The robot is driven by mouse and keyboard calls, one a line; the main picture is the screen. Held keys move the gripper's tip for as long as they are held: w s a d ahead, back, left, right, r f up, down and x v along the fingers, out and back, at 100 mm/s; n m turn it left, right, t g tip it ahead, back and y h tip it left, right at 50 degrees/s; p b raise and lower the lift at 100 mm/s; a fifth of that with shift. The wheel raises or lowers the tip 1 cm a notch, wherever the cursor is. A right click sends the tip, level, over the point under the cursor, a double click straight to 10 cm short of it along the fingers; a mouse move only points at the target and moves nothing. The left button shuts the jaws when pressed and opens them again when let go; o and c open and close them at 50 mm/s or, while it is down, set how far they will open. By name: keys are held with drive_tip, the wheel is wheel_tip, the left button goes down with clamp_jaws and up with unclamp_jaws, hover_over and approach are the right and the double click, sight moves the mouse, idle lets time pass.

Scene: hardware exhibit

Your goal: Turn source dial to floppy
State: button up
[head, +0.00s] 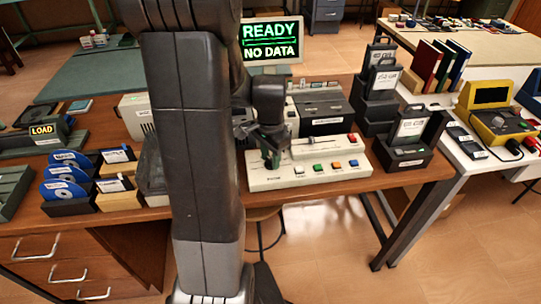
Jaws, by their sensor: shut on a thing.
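A white control panel (283,182) lies near the front edge of the wooden desk. It has a row of small coloured buttons and a raised slider strip (325,146) with a red mark. My gripper (271,158) points down at the left part of the panel and is shut on the source dial there. The dial is mostly hidden by my gripper, so its pointer and setting cannot be read.
Holders with blue-labelled discs (66,188) stand on the left of the desk. A "LOAD" display (42,130) is behind them. Black cartridge stands (405,158) are right of the panel. A yellow device (497,127) sits on the right-hand table. My arm blocks the centre-left.

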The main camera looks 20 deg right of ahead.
drive_tip(key=n, duration=0.5)
drive_tip(key=shift+n, duration=0.3)
idle(0.5)
drive_tip(key=o, duration=1)
drive_tip(key=shift+r, duration=0.1)
wheel_tip(320, 180, up, 14)
drive_tip(key=shift+f+p, duration=0.15)
drive_tip(key=shift+p, duration=0.5)
drive_tip(key=shift+f, duration=0.1)
wheel_tip(320, 180, down, 14)
drive_tip(key=shift+r+b, duration=0.1)
drive_tip(key=shift+b, duration=0.4)
drive_tip(key=shift+r, duration=0.15)
